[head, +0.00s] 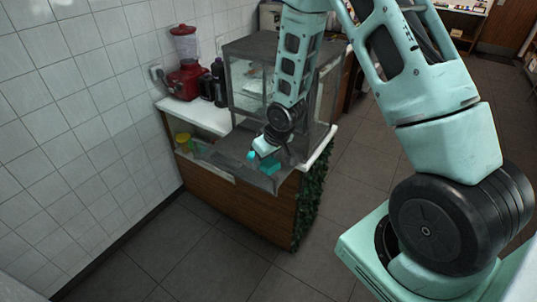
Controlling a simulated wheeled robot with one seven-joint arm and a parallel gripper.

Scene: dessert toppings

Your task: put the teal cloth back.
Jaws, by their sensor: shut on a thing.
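My gripper (258,152) is low over the front of the counter, before the glass case. A small bright teal piece (251,156), which looks like the teal cloth, shows at the fingertips, and the gripper is shut on it. The fingers are too small to make out clearly. A darker teal, block-like thing (270,169) lies just right of and below the gripper on the grey front shelf (232,160). I cannot tell whether the two teal things touch.
The glass display case (247,85) stands close behind my gripper. A red blender (186,75) and dark bottles (218,80) stand on the white counter (200,115) at left. A yellow container (184,141) sits at the shelf's left end. Leaves hang down the counter's right side.

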